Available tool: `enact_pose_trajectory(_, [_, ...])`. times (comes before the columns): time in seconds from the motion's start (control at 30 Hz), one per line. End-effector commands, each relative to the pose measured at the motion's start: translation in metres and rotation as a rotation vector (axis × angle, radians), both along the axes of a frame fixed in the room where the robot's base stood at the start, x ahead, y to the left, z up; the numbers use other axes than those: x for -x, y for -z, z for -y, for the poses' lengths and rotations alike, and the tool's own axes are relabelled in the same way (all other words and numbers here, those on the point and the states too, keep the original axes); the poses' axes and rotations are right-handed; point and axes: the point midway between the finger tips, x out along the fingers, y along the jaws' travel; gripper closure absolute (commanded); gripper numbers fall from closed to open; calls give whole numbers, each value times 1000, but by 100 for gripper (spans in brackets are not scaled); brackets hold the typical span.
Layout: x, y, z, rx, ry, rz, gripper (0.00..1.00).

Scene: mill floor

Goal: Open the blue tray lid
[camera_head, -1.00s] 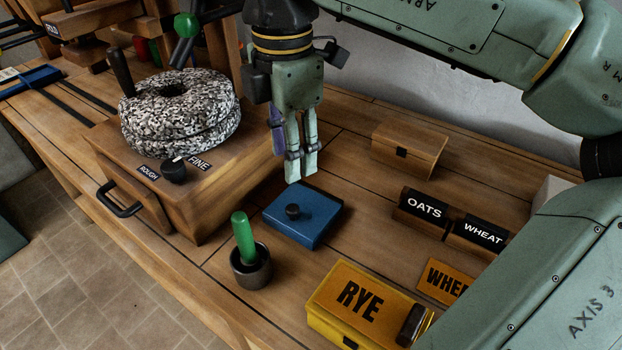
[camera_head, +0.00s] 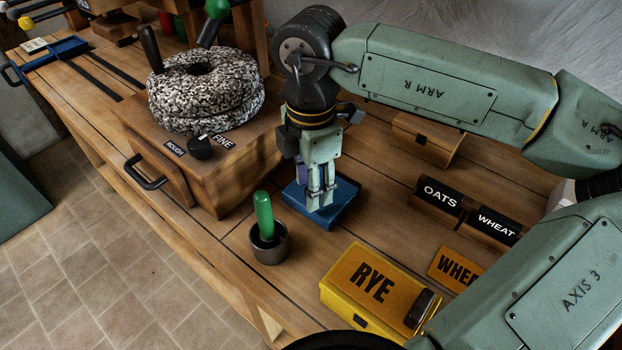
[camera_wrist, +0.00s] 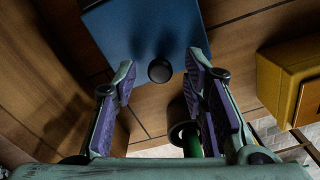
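The blue tray (camera_head: 347,194) lies on the wooden bench with its flat lid on. In the wrist view its blue lid (camera_wrist: 150,28) fills the top middle, with a round black knob (camera_wrist: 160,71) on it. My gripper (camera_head: 320,204) points down over the tray and hides the knob in the head view. In the wrist view the two purple-padded fingers of my gripper (camera_wrist: 163,77) are apart, with the knob between their tips in the picture. Nothing is held. Whether the fingertips have come down to the knob's height is hard to tell.
A dark cup (camera_head: 268,243) with a green-handled pestle (camera_head: 264,214) stands to the front left. A yellow RYE box (camera_head: 345,297) is at the front right. The mill base (camera_head: 222,175) with its speckled stone is left. OATS (camera_head: 440,200) and WHEAT blocks lie right.

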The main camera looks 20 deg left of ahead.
Motion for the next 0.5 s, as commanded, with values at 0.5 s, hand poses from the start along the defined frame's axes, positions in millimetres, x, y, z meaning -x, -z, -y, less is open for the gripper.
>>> enact_pose_trajectory(0.5, [0,0,0,0,0,0,89])
